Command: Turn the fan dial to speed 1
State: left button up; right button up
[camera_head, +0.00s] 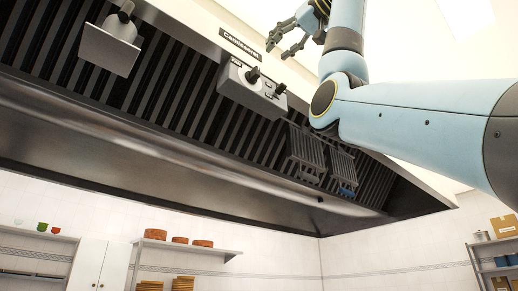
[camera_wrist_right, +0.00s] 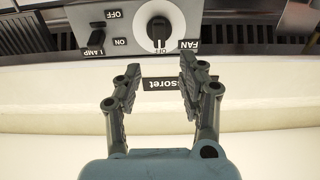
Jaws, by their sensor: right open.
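The fan dial (camera_wrist_right: 158,28) is a black knob on a white disc, set in a grey control box (camera_head: 233,83) under the hood's front edge. In the right wrist view its lettering is upside down, with FAN beside it and OFF below; its exact setting is hard to read. The dial also shows in the head view (camera_head: 253,76). My right gripper (camera_head: 278,51) is open and empty, in front of the hood's front face, apart from the dial. In the right wrist view its two fingers (camera_wrist_right: 160,70) point toward the box, the dial between and beyond them. My left gripper is out of view.
A black lamp switch (camera_wrist_right: 97,29) sits beside the dial on the same box. A nameplate (camera_head: 240,44) is on the hood's front face. Slatted filters (camera_head: 195,92) surround the box. A pale bracket (camera_head: 109,50) hangs at left, and slatted racks (camera_head: 306,152) hang at right.

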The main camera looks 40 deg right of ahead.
aim_at(258, 68)
jog(key=w+p, duration=0.1)
jog(key=w, duration=0.1)
jog(key=w+p, duration=0.1)
jog(key=w, duration=0.2)
jog(key=w+p, duration=0.1)
jog(key=w, duration=0.2)
jog(key=shift+w+a, duration=0.15)
jog(key=shift+a, duration=0.15)
jog(key=shift+w+f+p, duration=0.1)
jog(key=shift+w+p, duration=0.2)
jog(key=shift+w, duration=0.2)
grip_shut()
